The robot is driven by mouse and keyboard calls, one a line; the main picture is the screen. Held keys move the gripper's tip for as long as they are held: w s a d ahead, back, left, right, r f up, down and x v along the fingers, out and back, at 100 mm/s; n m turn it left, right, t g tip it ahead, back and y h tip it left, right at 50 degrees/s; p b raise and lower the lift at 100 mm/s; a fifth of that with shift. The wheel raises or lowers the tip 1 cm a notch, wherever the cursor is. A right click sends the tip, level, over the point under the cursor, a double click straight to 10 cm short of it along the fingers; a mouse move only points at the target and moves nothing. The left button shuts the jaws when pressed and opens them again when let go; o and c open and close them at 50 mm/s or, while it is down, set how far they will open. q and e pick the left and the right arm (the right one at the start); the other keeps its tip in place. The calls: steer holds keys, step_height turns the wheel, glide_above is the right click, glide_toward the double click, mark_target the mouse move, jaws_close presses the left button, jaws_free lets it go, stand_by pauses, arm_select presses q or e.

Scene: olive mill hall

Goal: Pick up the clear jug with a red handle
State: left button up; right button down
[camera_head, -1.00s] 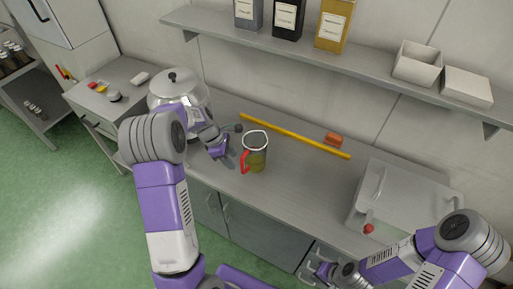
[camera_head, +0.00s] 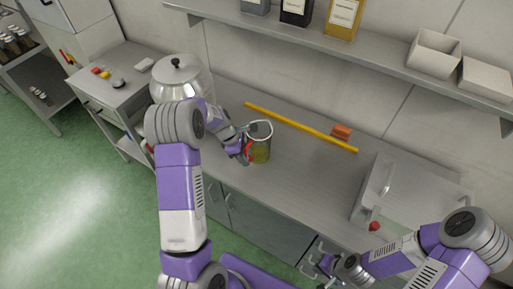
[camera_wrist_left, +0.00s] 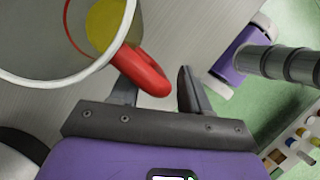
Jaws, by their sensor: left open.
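The clear jug (camera_head: 262,151) stands upright on the steel counter, with yellow-green content low inside. Its red handle (camera_head: 248,152) faces left, toward my left gripper (camera_head: 243,145). In the left wrist view the jug (camera_wrist_left: 45,78) fills the upper left, and its red handle (camera_wrist_left: 143,71) reaches between the fingers of my left gripper (camera_wrist_left: 157,82). These fingers are open, one on each side of the handle's end. I cannot tell whether either touches it. My right gripper (camera_head: 322,268) is low in front of the cabinet, away from the jug; its finger state is unclear.
A large lidded steel pot (camera_head: 182,76) stands left behind my left arm. A yellow bar (camera_head: 300,127) and an orange block (camera_head: 341,131) lie behind the jug. A steel box (camera_head: 400,190) stands at right. The counter (camera_head: 300,170) right of the jug is clear.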

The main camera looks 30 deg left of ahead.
arm_select(q)
steer(key=shift+w+d+f, duration=0.1)
steer(key=shift+f, duration=0.15)
steer(key=shift+c, duration=0.6)
jaws_close()
steer(key=shift+r, duration=0.25)
